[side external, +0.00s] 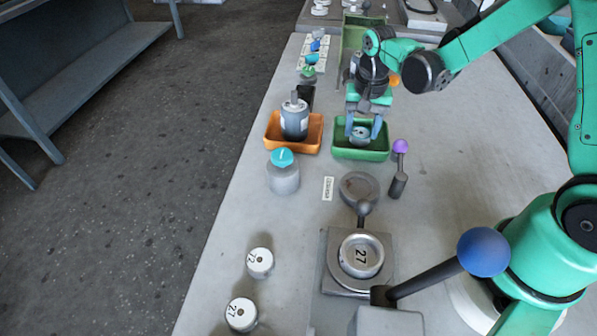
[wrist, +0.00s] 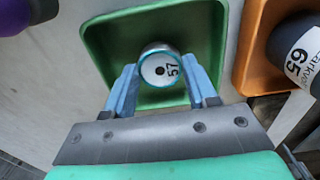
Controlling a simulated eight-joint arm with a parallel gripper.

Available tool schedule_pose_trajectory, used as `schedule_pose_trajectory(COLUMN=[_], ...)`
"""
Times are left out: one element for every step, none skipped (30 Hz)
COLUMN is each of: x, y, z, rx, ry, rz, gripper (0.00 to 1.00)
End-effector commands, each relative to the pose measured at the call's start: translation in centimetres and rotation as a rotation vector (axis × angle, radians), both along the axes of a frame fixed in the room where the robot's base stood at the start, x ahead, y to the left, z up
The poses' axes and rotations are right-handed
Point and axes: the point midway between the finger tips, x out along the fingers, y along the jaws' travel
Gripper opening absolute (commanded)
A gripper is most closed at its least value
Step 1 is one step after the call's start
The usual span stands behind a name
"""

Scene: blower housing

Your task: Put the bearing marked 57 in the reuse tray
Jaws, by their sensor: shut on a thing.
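The bearing marked 57 (wrist: 160,70) is a small round part with a white face and a teal ring, its number readable in the wrist view. My gripper (wrist: 158,88) is shut on it, with one blue finger on each side. The green tray (wrist: 110,35) lies under and around the bearing in the wrist view. In the side view my gripper (side external: 364,130) points down into the green tray (side external: 361,154), and the bearing (side external: 360,134) shows between the fingers. I cannot tell whether the bearing touches the tray floor. No label reading "reuse" is visible on the tray.
An orange tray (side external: 271,137) beside it holds a grey cylinder (side external: 294,120). A purple-knobbed lever (side external: 399,165) stands close to the green tray's front right.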

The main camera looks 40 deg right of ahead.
Motion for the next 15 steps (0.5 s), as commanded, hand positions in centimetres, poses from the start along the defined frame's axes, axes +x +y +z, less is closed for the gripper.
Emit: schedule_pose_trajectory(x=[0.00, 0.00, 0.00, 0.00, 0.00, 0.01, 0.01, 0.01, 0.01, 0.01, 0.01, 0.01, 0.01, 0.01, 0.01], y=[0.00, 0.00, 0.00, 0.00, 0.00, 0.00, 0.00, 0.00, 0.00, 0.00, 0.00, 0.00, 0.00, 0.00, 0.00], z=[0.03, 0.03, 0.04, 0.03, 0.00, -0.10, -0.19, -0.28, -0.23, -0.22, -0.22, -0.22, -0.22, -0.22, -0.21], rx=[0.000, 0.000, 0.000, 0.000, 0.000, 0.000, 0.000, 0.000, 0.000, 0.000, 0.000, 0.000, 0.000, 0.000, 0.000], ry=[0.000, 0.000, 0.000, 0.000, 0.000, 0.000, 0.000, 0.000, 0.000, 0.000, 0.000, 0.000, 0.000, 0.000, 0.000], rz=[0.000, 0.000, 0.000, 0.000, 0.000, 0.000, 0.000, 0.000, 0.000, 0.000, 0.000, 0.000, 0.000, 0.000, 0.000], gripper=[0.00, 0.00, 0.00, 0.00, 0.00, 0.00, 0.00, 0.00, 0.62, 0.71, 0.79, 0.82, 0.82, 0.82, 0.82])
